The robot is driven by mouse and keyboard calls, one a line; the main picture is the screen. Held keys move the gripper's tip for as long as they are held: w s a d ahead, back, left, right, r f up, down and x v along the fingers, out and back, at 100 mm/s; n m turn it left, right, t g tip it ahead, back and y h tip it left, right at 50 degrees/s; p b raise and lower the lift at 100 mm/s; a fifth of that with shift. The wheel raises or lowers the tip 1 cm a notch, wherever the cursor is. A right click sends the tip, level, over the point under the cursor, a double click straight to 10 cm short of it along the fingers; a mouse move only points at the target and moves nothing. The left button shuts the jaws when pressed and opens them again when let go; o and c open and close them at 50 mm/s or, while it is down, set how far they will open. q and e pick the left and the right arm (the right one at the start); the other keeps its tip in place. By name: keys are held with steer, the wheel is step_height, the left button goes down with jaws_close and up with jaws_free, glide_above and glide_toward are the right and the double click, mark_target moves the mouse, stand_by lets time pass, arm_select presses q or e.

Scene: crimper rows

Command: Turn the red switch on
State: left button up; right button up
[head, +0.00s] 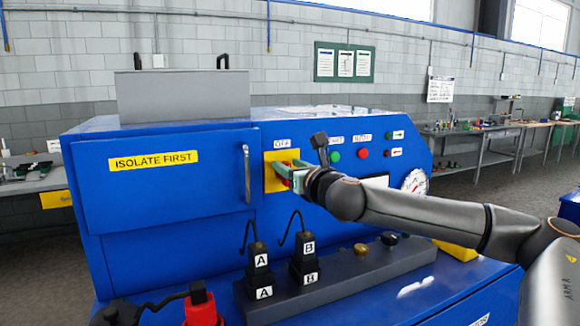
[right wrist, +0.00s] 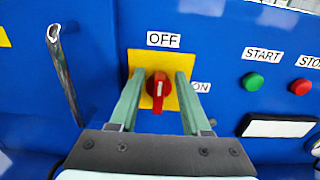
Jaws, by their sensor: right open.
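The red switch (right wrist: 158,88) is a rotary knob on a yellow plate on the blue machine's front. Its grip stands about upright, in line with the OFF label (right wrist: 164,39) above it. The ON label (right wrist: 200,87) is to the right, partly hidden by a finger. My right gripper (right wrist: 159,76) is open, with one green finger on each side of the knob; I cannot tell whether they touch it. In the head view my right gripper (head: 281,172) is at the yellow plate (head: 269,184) and mostly hides the knob. My left gripper is not in view.
A door marked ISOLATE FIRST (head: 153,161) with a metal handle (head: 247,173) is left of the switch. Green START (right wrist: 253,81) and red STOP (right wrist: 300,87) buttons are to the right. Black plugs A (head: 260,257) and B (head: 306,248) stand on a grey block below.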

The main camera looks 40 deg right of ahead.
jaws_close()
stand_by(0.4)
stand_by(0.4)
steer(key=shift+s+d+f+m+b, duration=0.15)
steer(key=shift+d+f+m+b, duration=0.35)
steer(key=shift+m, duration=2.5)
steer(key=shift+s+d+f+m+b, duration=0.1)
steer(key=shift+d+f+m+b, duration=0.4)
steer(key=shift+m, duration=2.5)
steer(key=shift+s+d+f+m+b, duration=0.2)
steer(key=shift+m+b, duration=0.55)
steer(key=shift+m, duration=2.25)
